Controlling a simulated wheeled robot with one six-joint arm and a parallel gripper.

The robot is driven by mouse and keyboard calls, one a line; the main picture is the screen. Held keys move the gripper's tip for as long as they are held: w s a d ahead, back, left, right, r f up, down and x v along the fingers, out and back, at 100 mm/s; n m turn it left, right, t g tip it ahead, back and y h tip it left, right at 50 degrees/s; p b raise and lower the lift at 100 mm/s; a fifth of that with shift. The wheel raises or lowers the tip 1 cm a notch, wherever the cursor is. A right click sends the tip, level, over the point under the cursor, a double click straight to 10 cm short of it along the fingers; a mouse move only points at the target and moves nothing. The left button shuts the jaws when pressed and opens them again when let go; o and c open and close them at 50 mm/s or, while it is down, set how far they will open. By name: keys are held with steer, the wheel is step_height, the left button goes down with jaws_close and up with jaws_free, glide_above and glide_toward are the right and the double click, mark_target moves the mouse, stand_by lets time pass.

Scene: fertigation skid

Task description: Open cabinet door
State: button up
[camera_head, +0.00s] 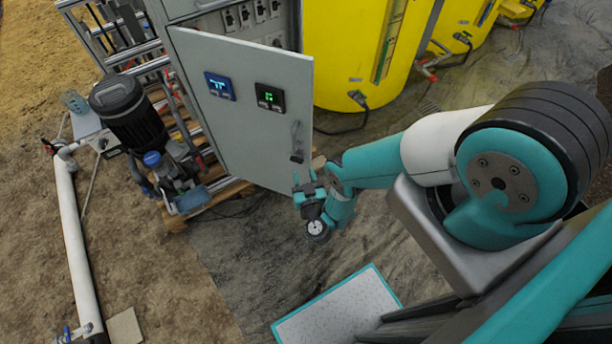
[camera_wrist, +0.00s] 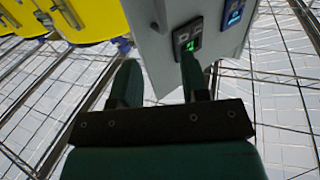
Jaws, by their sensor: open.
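The grey cabinet door (camera_head: 245,120) stands ajar, with the cabinet's inside showing above its top edge. It carries a blue-lit display (camera_head: 219,86), a green-lit display (camera_head: 270,97) and a dark handle (camera_head: 297,142) near its right edge. My gripper (camera_head: 306,186) is open and empty, just below the handle near the door's lower right corner. In the wrist view, my gripper's two fingers (camera_wrist: 160,78) are apart, with the door (camera_wrist: 210,52) beyond them and the green display (camera_wrist: 188,40) behind the right finger. I cannot tell if a finger touches the door.
Yellow tanks (camera_head: 345,50) stand behind and right of the cabinet. A black pump (camera_head: 130,112) on a pallet stands left of the door, with a white pipe (camera_head: 77,240) farther left. The ground in front of the door is mostly clear.

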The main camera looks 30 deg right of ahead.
steer(key=shift+p+v, duration=0.35)
steer(key=shift+v, duration=0.5)
